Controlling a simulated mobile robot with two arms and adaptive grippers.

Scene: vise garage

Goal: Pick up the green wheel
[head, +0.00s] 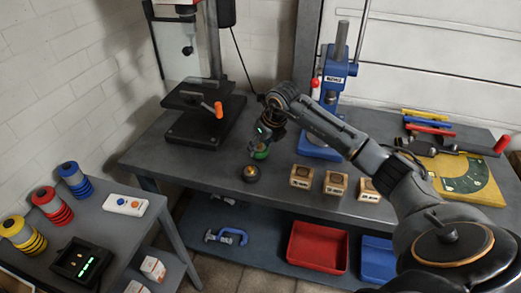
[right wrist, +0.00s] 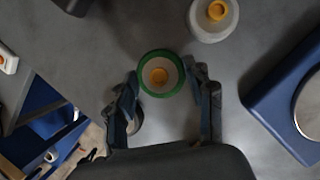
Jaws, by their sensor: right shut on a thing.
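The green wheel (head: 261,153) is at my right gripper (head: 266,143), over the bench in the head view. In the right wrist view the green wheel (right wrist: 143,82) has a green rim, a pale face and a yellow hub. It sits between the fingertips of my right gripper (right wrist: 165,82), which is shut on it. The gripper hides part of the wheel in the head view. I cannot tell whether the wheel touches the bench. My left gripper is not in view.
A dark wheel with an orange hub (head: 250,174) lies close by on the bench (head: 205,168). Small wooden boxes (head: 303,177) stand to the right. A drill press (head: 205,125) and a blue press (head: 334,85) stand behind. A side table (head: 105,225) holds coloured spools.

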